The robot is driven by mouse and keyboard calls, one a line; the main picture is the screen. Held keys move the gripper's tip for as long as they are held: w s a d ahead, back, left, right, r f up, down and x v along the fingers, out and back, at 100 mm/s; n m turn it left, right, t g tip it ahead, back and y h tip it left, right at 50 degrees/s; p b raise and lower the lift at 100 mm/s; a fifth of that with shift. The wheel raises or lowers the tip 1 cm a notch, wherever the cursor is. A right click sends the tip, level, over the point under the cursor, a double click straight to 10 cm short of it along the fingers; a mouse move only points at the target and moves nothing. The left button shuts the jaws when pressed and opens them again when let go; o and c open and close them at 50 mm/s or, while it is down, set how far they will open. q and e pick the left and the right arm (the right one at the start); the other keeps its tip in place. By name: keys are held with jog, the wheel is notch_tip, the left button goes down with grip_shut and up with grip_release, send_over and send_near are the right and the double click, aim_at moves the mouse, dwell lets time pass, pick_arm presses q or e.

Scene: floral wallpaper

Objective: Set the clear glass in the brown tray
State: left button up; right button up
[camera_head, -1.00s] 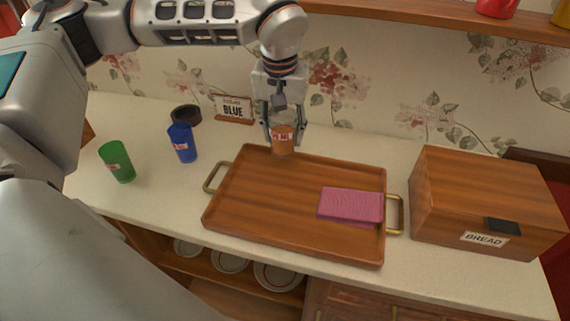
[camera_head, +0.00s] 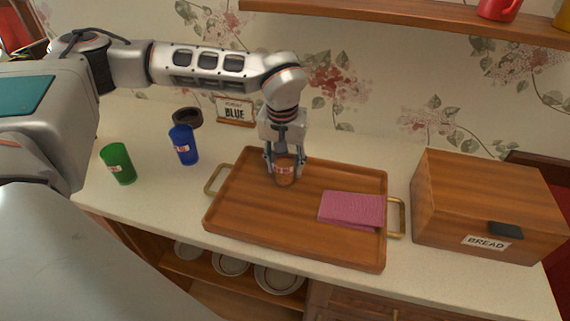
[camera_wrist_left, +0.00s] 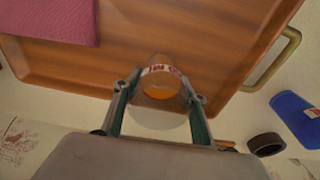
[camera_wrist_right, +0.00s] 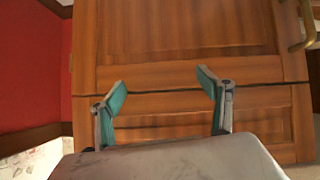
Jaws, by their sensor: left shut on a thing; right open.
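The clear glass (camera_head: 285,176) has a small red-and-white label, and the brown shows through it. My left gripper (camera_head: 284,163) is shut on its upper part and holds it upright over the back left part of the brown tray (camera_head: 262,215). I cannot tell whether its base touches the tray. In the left wrist view the glass (camera_wrist_left: 160,88) sits between the two fingers, with the tray (camera_wrist_left: 110,62) behind it. My right gripper (camera_wrist_right: 163,88) is open and empty before wooden cabinet fronts; it is outside the head view.
A folded pink cloth (camera_head: 352,210) lies in the tray's right part. A bread box (camera_head: 485,205) stands right. The tray's front left is clear.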

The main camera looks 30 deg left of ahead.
pick_arm(q)
jog(key=shift+f, duration=0.1)
jog(key=o, duration=1.4)
jog(key=shift+f, duration=0.1)
jog(key=shift+o, duration=0.2)
notch_tip(320, 180, up, 12)
jog(key=s, duration=0.1)
jog(key=shift+s+d, duration=0.2)
jog(key=shift+s, duration=0.1)
